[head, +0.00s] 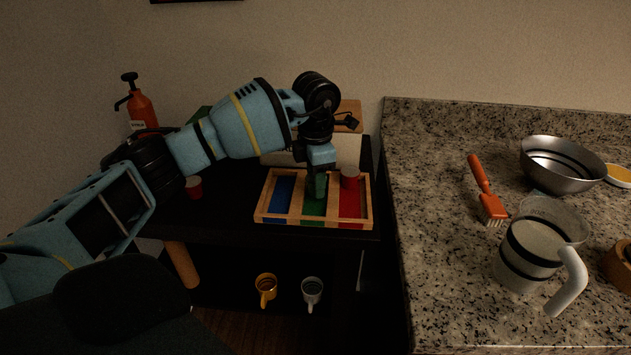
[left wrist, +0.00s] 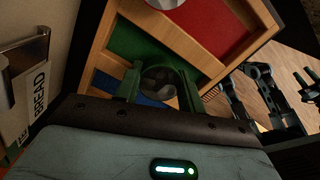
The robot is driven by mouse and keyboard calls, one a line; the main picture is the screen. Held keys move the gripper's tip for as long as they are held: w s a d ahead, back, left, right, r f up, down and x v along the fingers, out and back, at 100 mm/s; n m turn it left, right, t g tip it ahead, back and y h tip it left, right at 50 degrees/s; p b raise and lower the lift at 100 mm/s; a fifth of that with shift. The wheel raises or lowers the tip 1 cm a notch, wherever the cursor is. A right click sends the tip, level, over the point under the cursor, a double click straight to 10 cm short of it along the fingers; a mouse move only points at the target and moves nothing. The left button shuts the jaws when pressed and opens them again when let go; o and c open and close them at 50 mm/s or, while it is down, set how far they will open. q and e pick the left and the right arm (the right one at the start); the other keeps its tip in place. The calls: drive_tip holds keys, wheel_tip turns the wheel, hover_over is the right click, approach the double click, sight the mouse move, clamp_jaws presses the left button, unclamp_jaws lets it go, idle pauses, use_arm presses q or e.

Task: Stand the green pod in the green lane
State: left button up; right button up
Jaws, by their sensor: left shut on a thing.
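The wooden tray (head: 262,212) stands on the dark table with a blue lane (head: 281,196), a green lane (head: 313,209) in the middle and a red lane (head: 350,205). My left gripper (head: 317,186) points down over the green lane, shut on the green pod (head: 316,190). In the left wrist view the pod's dark round top (left wrist: 160,82) sits between the fingers. The pod looks upright; whether its base touches the lane floor is hidden.
A red pod (head: 350,177) stands in the red lane, close to the right of my gripper. Another red pod (head: 194,187) is on the table at left. An orange pump bottle (head: 141,110) stands behind. The granite counter (head: 440,220) lies to the right.

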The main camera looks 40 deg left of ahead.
use_arm(q)
drive_tip(key=shift+f, duration=0.45)
drive_tip(key=shift+f, duration=0.1)
drive_tip(key=shift+f, duration=0.15)
drive_tip(key=o, duration=0.7)
drive_tip(key=shift+c, duration=0.2)
wheel_tip(320, 180, up, 12)
drive_tip(key=shift+r, duration=0.25)
